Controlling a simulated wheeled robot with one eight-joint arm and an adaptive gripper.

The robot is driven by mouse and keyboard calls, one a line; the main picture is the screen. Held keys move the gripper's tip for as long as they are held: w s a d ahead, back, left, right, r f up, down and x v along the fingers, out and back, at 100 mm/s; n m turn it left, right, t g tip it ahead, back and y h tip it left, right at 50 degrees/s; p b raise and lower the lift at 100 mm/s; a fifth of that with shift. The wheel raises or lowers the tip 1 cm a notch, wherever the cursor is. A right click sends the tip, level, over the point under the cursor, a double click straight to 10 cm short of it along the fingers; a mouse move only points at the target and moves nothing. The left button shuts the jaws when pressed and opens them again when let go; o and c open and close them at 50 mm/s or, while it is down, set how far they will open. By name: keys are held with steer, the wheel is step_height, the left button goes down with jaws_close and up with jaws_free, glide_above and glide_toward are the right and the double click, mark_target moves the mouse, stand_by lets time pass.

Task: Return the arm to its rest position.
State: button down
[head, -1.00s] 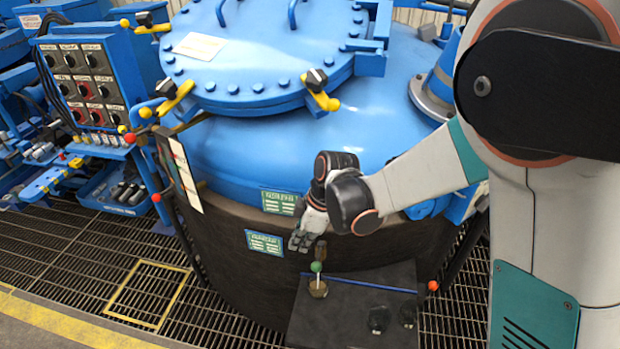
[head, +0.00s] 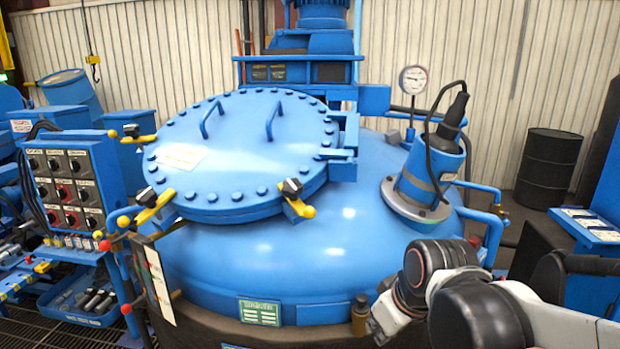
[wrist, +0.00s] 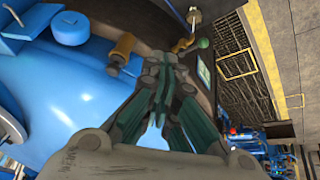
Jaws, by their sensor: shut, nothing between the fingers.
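My gripper (head: 385,318) is at the lower right of the head view, beside the front of the blue furnace vessel. My dark wrist joint and pale arm run off to the right edge. In the wrist view my gripper (wrist: 163,62) has its fingers together with nothing visible between them. A brass fitting (head: 360,315) stands on the vessel's front edge just left of my gripper; a brass piece (wrist: 123,48) also shows beside the fingers in the wrist view. A green ball knob (wrist: 203,43) is near the fingertips on the other side.
The blue vessel (head: 330,255) with its bolted round lid (head: 240,150) fills the middle. A control box (head: 65,180) stands at left, a capped blue cylinder (head: 428,170) at right. A black drum (head: 549,168) stands by the wall. Floor grating (wrist: 235,65) shows in the wrist view.

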steer(key=s+d+r+m+t+h, duration=0.1)
steer(key=s+d+r+m+t, duration=0.1)
steer(key=s+d+m, duration=0.4)
steer(key=shift+s+d+r+h, duration=0.2)
steer(key=shift+s+d+h, duration=0.15)
steer(key=shift+s, duration=1.3)
